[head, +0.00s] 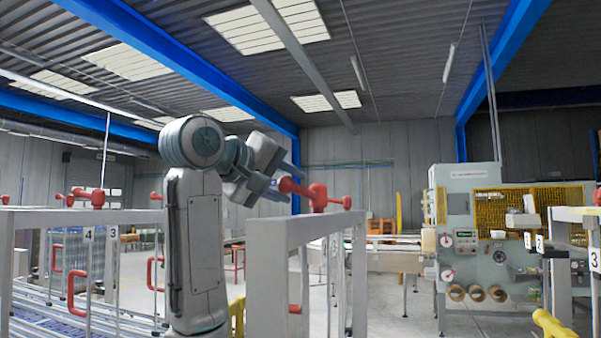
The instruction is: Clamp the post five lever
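A red clamp lever (318,196) sits on top of the grey frame post in the centre of the head view. Its rounded handle end points left, towards my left gripper. My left gripper (280,186) is at that handle end, with its fingers close to the red knob. Whether the fingers grip the knob or only stand around it I cannot tell. The number on this post is too small to read. My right gripper is not in view.
More red levers (88,198) top the frame on the left, above posts marked 4 and 3. A roller conveyor (60,322) runs at lower left. A grey-green machine with yellow guards (473,235) stands at right. Another numbered frame (562,216) stands at far right.

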